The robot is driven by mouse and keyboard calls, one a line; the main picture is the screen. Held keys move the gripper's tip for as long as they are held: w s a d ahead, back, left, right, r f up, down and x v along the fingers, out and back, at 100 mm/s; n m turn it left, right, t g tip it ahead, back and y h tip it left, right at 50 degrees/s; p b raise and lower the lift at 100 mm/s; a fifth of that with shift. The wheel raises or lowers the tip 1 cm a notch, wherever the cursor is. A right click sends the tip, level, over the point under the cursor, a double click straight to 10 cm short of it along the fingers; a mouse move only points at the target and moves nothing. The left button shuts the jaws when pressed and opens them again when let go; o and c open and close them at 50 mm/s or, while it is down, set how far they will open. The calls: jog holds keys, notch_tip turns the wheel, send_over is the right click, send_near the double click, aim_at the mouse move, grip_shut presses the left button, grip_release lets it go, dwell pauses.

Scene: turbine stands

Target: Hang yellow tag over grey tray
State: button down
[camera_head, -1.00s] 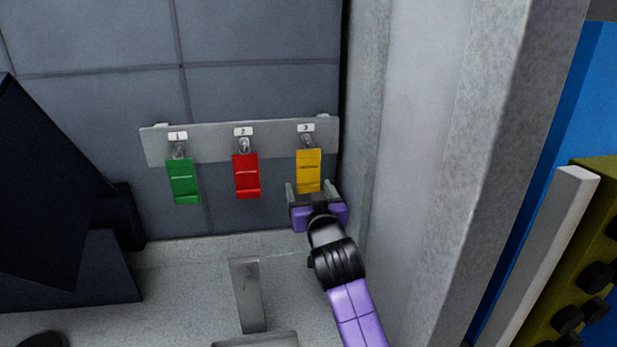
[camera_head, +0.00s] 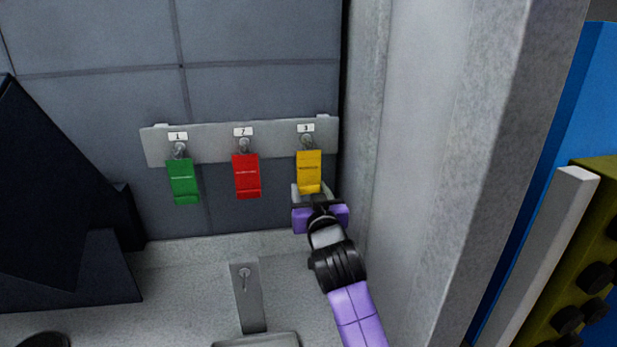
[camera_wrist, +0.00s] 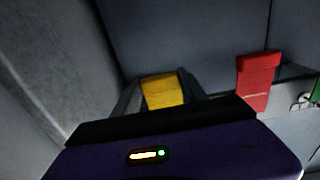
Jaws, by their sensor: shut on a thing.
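The yellow tag (camera_head: 309,171) hangs under the hook labelled 3 on the grey wall rail. My gripper (camera_head: 311,190) is at the tag's lower end, with its fingers closed on it. In the wrist view the yellow tag (camera_wrist: 163,92) sits between the two fingers. The grey tray (camera_head: 257,341) is cut off by the bottom edge of the head view. A grey upright plate (camera_head: 252,310) with a small hook (camera_head: 245,279) rises behind the tray.
A green tag (camera_head: 182,180) and a red tag (camera_head: 246,176) hang on the rail (camera_head: 215,141) to the left. A grey pillar (camera_head: 430,150) stands close on the right of my arm. A dark block (camera_head: 60,200) is at left.

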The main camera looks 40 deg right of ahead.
jog(key=shift+s+a, duration=0.3)
jog(key=shift+s, duration=0.15)
jog(key=shift+v, duration=1.2)
